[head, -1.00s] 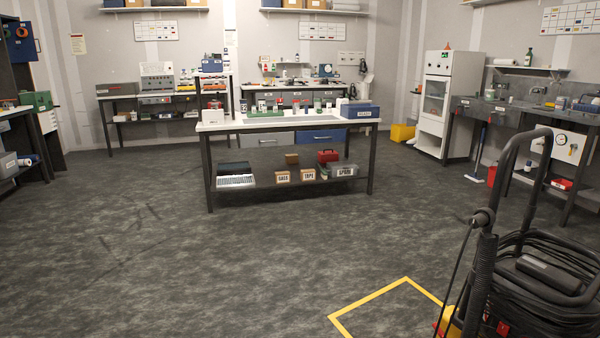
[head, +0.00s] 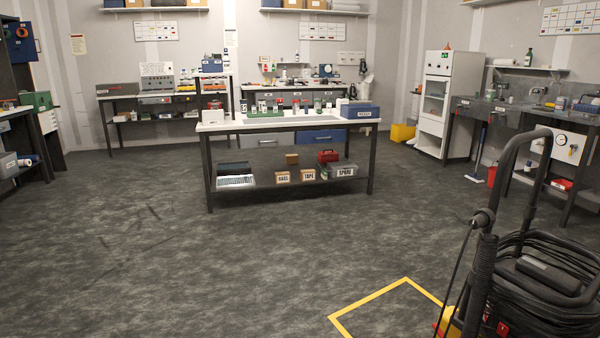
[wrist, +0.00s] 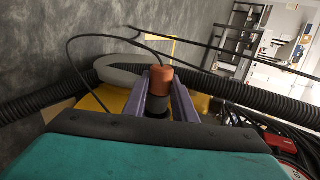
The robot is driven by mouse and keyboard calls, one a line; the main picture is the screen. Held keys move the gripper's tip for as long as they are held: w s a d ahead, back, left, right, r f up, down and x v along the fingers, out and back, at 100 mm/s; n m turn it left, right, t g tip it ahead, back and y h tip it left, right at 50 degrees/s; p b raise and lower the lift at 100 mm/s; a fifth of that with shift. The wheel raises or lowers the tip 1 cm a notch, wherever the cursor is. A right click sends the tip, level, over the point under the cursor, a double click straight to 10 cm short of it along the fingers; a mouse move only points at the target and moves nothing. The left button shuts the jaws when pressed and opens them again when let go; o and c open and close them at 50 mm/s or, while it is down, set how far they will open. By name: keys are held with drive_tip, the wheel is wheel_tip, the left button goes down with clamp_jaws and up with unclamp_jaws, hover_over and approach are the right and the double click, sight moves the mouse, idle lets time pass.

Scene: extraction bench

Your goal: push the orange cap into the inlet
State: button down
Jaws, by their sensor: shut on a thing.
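In the wrist view, my gripper (wrist: 160,88) has its two purple fingers closed around an orange-brown cap (wrist: 161,76) with a dark lower part. The cap stands out past the fingers, above a yellow surface (wrist: 95,102). A grey curved rim (wrist: 118,72) lies just beyond and to the left of the cap. I cannot tell whether this rim belongs to the inlet, and no open inlet is clearly visible. I cannot tell whether the cap touches anything beyond the fingers. My gripper does not show in the head view.
A black ribbed hose (wrist: 40,106) runs across the wrist view behind the fingers. In the head view, a machine with a dark handle and coiled cable (head: 545,280) stands at the lower right, beside yellow floor tape (head: 375,294). The floor between it and the central bench (head: 290,125) is clear.

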drive_tip(key=shift+w+d, duration=0.45)
drive_tip(key=shift+d, duration=0.3)
drive_tip(key=shift+w+d, duration=0.4)
drive_tip(key=shift+d, duration=0.35)
idle(0.6)
drive_tip(key=c, duration=1.4)
unclamp_jaws()
drive_tip(key=shift+s+r+p, duration=0.1)
drive_tip(key=shift+p, duration=0.2)
drive_tip(key=p+v, duration=0.1)
drive_tip(key=v, duration=0.6)
drive_tip(key=shift+s+d, duration=0.1)
drive_tip(key=shift+d, duration=0.05)
